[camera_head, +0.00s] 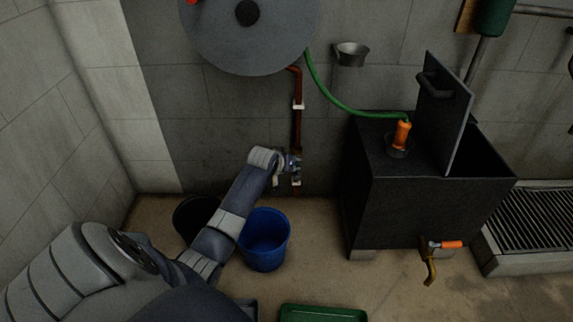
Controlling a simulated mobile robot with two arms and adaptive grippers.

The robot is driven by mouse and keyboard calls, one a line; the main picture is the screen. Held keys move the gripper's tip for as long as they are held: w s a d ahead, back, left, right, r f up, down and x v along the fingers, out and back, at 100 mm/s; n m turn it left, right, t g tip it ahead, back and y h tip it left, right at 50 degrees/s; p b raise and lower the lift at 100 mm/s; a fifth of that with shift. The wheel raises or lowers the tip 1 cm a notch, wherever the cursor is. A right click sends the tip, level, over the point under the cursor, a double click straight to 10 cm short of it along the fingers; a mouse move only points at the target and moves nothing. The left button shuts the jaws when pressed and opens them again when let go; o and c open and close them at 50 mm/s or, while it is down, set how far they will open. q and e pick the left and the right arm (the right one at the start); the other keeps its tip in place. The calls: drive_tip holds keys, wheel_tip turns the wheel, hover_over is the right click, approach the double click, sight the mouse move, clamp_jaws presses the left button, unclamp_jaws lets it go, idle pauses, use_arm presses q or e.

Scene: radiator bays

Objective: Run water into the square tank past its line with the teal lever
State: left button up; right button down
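The square tank (430,212) is a dark box at the right with its flap lid (447,115) standing up. Its opening shows dark right of the lid; I cannot make out a line or water inside. A green hose (335,98) runs to an orange fitting (402,134) on the tank top. A copper pipe (297,130) runs down the back wall. My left gripper (287,172) is at the pipe's lower part, small and partly hidden by my wrist; I cannot tell whether it touches anything. No teal lever can be made out. My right gripper is out of view.
A blue bucket (264,238) and a black bucket (190,214) stand under my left arm. A brass tap with an orange handle (451,244) sticks out of the tank's front. A green tray (322,313) lies in front; a floor grate (530,218) is at right.

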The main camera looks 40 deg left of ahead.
use_arm(q)
drive_tip(key=shift+s+d+r, duration=0.2)
drive_tip(key=shift+s+r, duration=0.25)
idle(0.4)
